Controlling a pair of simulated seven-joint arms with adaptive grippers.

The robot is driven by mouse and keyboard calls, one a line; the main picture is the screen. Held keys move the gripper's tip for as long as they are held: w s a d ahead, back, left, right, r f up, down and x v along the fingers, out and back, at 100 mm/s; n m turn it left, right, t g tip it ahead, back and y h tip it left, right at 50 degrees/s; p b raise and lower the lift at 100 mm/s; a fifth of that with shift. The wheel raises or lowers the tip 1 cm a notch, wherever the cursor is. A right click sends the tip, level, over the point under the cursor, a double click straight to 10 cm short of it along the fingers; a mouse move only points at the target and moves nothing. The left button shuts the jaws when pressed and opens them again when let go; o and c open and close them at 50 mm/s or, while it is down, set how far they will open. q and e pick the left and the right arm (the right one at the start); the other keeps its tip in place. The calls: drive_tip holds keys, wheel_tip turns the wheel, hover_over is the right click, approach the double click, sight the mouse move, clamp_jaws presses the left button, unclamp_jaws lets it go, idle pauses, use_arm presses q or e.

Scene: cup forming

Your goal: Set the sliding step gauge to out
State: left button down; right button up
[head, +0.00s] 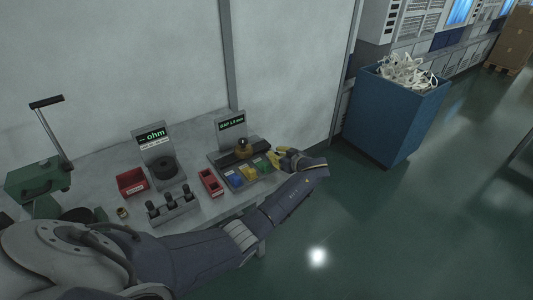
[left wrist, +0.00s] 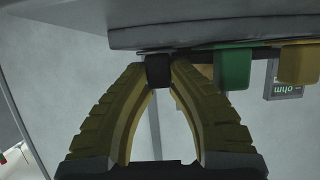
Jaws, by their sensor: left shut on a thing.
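The step gauge (head: 222,160) is a dark, low fixture on the bench, with a display (head: 231,124) behind it that reads as a gap in mm. Blue (head: 234,180), yellow (head: 249,173) and green (head: 262,166) blocks line its front. My left gripper (head: 277,157) is at its right end. In the left wrist view its yellow fingers meet on a small black block (left wrist: 158,66) under a grey plate edge (left wrist: 150,36). The green block (left wrist: 233,68) is just right of the fingers. The gauge's slide position cannot be read. My right gripper is out of view.
Left along the bench are a red bin (head: 131,182), a second red bin (head: 211,183), a round dark part under an ohm display (head: 152,138), and a row of black posts (head: 172,204). A blue crate (head: 393,115) stands on the floor beyond. Open floor lies right.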

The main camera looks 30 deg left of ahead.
use_arm(q)
drive_tip(key=shift+s+d, duration=0.3)
drive_tip(key=shift+d, duration=0.4)
drive_tip(key=shift+s+d, duration=0.25)
drive_tip(key=shift+d, duration=0.4)
drive_tip(key=shift+f, duration=0.1)
drive_tip(key=c, duration=1.5)
unclamp_jaws()
drive_tip(key=shift+s, duration=0.1)
drive_tip(key=shift+v, duration=3.7)
